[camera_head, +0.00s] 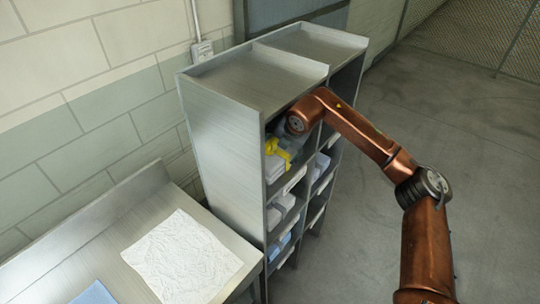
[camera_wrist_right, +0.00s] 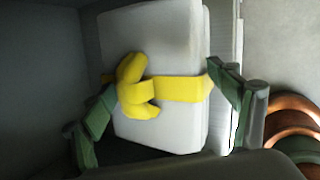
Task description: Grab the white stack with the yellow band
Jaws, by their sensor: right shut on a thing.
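The white stack (camera_wrist_right: 165,40) with the yellow band (camera_wrist_right: 180,89) fills the middle of the right wrist view. The band is tied in a knot at its left side. My right gripper (camera_wrist_right: 165,100) is shut on the stack, with one green-padded finger on each side of it. In the head view my right arm reaches into an upper compartment of the metal shelf. The yellow band (camera_head: 279,152) and part of the white stack (camera_head: 274,168) show there; the right gripper is mostly hidden by the arm and shelf. My left gripper is in neither view.
The metal shelf (camera_head: 222,160) has several compartments with folded white and blue stacks below and to the right. A metal table (camera_head: 85,250) at the lower left bears a crumpled white cloth (camera_head: 182,256) and a blue piece (camera_head: 93,293). The floor (camera_head: 460,200) at the right is clear.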

